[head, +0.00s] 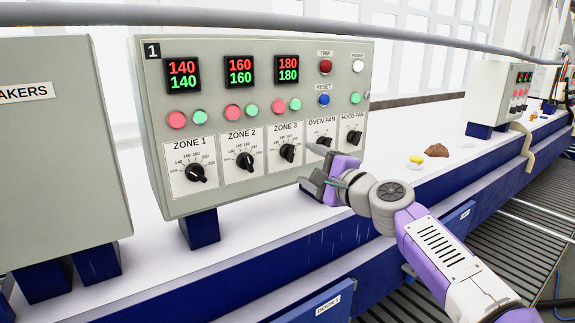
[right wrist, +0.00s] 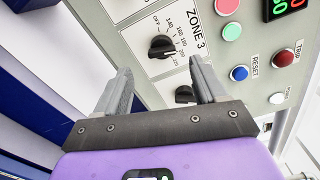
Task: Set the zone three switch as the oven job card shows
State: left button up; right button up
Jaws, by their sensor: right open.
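The zone three switch (head: 287,152) is a black rotary knob on a white plate marked ZONE 3, on the grey control panel (head: 222,200). It also shows in the right wrist view (right wrist: 161,46), with a scale from OFF to 220 around it; I cannot read its exact setting. The display above it (head: 287,69) reads 180 in red over 180 in green. My right gripper (head: 313,168) is open and empty, in front of the panel's lower right part. In the right wrist view its fingers (right wrist: 160,68) point towards the knob, apart from it. I see no oven job card. My left gripper is out of view.
The zone 2 knob (head: 245,161) and oven fan knob (head: 323,143) flank the switch. The red TRIP (head: 326,66) and blue RESET (head: 323,100) buttons are at upper right. A grey rail (head: 255,22) crosses above. Yellow and brown lumps (head: 436,150) lie on the white bench.

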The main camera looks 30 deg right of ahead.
aim_at(292, 155)
jog(key=shift+w+a+r+p, duration=0.1)
jog(key=shift+w+p, duration=0.2)
jog(key=shift+w, duration=0.55)
jog(key=w+p, duration=0.1)
jog(key=w, duration=0.4)
jog(key=shift+a, duration=0.2)
jog(key=shift+w, duration=0.1)
jog(key=shift+c, duration=0.3)
jog(key=c, duration=1)
